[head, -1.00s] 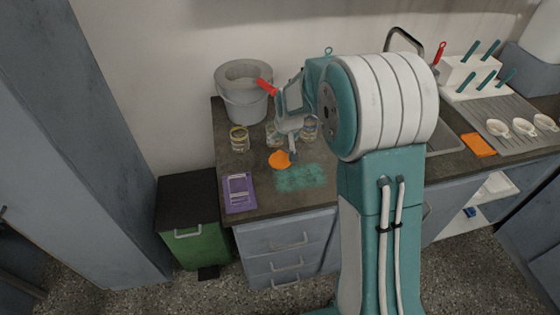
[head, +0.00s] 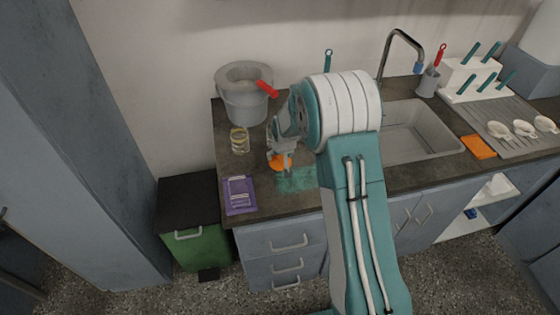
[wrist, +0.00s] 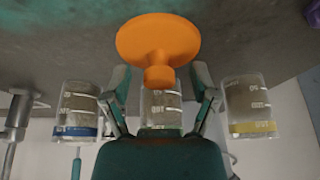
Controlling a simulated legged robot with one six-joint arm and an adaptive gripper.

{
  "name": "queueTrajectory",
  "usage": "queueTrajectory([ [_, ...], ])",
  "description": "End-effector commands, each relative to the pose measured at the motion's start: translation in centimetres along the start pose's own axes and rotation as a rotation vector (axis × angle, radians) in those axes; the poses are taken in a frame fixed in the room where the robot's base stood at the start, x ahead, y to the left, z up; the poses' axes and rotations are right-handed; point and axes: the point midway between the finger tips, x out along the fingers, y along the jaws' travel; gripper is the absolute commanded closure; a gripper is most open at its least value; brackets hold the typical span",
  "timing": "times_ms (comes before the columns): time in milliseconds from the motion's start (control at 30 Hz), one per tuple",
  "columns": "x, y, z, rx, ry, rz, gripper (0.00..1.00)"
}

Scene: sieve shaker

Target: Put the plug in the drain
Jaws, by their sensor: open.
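The plug is an orange disc with a knob (wrist: 158,42). In the head view the plug (head: 279,164) lies on the counter at the left, partly hidden by my gripper (head: 282,156). In the wrist view my gripper (wrist: 160,78) is open, with the plug's knob between its fingertips and a gap on each side. I cannot tell whether the fingers are level with the knob. The grey sink (head: 415,128) is to the right in the head view, partly hidden behind my arm. I cannot make out the drain.
Beakers with yellow (wrist: 252,105), green (wrist: 160,105) and blue bands (wrist: 78,110) stand close to my gripper. A grey bucket (head: 243,103) is behind. A purple packet (head: 240,195) and a teal cloth (head: 297,181) lie near the counter's front. A faucet (head: 398,40) rises behind the sink.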

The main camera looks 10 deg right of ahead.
Motion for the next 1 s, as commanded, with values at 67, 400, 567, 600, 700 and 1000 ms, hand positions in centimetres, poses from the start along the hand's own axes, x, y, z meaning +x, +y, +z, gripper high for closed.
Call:
queueTrajectory([
  [67,0.0,0.0,0.0,0.000,0.000,0.000,0.24],
  [400,0.0,0.0,0.0,0.000,-0.001,0.000,1.00],
  [567,0.0,0.0,0.0,0.000,-0.002,0.000,1.00],
  [600,0.0,0.0,0.0,0.000,-0.002,0.000,1.00],
  [700,-0.1,0.0,-0.1,0.000,-0.001,0.000,1.00],
  [1000,-3.8,0.0,-1.0,0.000,0.002,0.000,1.00],
])
